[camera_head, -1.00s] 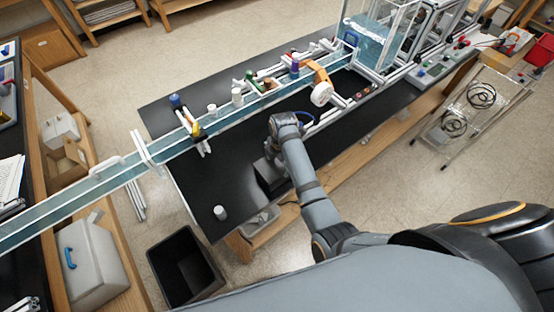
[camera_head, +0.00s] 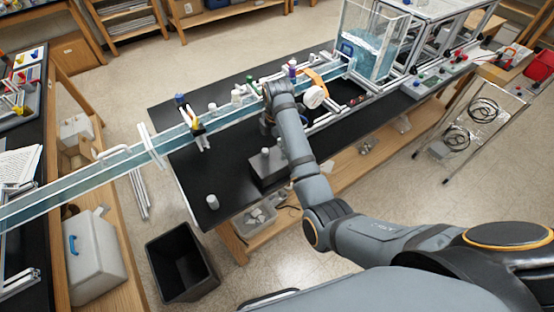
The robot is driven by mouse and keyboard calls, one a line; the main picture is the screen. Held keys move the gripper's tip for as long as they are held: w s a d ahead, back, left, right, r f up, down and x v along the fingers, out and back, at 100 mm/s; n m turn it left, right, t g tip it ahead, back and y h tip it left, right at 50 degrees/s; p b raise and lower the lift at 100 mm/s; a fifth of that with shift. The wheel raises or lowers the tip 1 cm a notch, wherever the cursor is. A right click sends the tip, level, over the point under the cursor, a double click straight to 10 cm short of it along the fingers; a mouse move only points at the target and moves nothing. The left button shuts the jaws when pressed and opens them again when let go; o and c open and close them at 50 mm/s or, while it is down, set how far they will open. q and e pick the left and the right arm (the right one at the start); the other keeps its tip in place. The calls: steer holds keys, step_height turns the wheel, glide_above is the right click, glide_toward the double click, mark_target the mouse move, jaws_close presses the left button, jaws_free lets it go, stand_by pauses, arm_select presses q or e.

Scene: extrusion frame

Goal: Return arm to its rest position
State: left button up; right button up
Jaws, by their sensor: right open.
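My right arm (camera_head: 315,190) comes in from the lower right and reaches over the black table. Its right gripper (camera_head: 267,127) is at the far end, beside the long water channel, largely hidden by the wrist. It is open, and I see nothing held in it. My left gripper is out of view.
The water channel (camera_head: 60,192) spans the black table (camera_head: 228,180) to a clear water tank (camera_head: 372,48). A dark block with a grey cylinder (camera_head: 268,168) stands just below the arm. A white cylinder (camera_head: 212,202) stands at the near edge. A black bin (camera_head: 180,264) is on the floor.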

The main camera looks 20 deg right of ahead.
steer(key=s+d+f+m+t, duration=0.1)
steer(key=s+d+f+m, duration=0.55)
steer(key=s+m, duration=0.4)
steer(key=s+d+r+m+t+h, duration=0.1)
steer(key=s+r+m, duration=0.1)
steer(key=s+m, duration=0.4)
steer(key=s+d+r+m+t, duration=0.15)
steer(key=s+m, duration=0.25)
steer(key=s, duration=0.5)
steer(key=s+d+f+g+b, duration=0.15)
steer(key=f+b, duration=0.25)
steer(key=f, duration=1.4)
steer(key=s+d+f+g+b, duration=0.15)
steer(key=f+b, duration=0.25)
steer(key=f, duration=1.4)
arm_select(q)
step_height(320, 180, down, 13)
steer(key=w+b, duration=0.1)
steer(key=b, duration=0.4)
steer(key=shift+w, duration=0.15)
arm_select(e)
steer(key=s+d+f, duration=0.1)
steer(key=s+f, duration=1.6)
steer(key=f, duration=0.3)
steer(key=shift+s+d, duration=0.2)
steer(key=shift+s, duration=0.15)
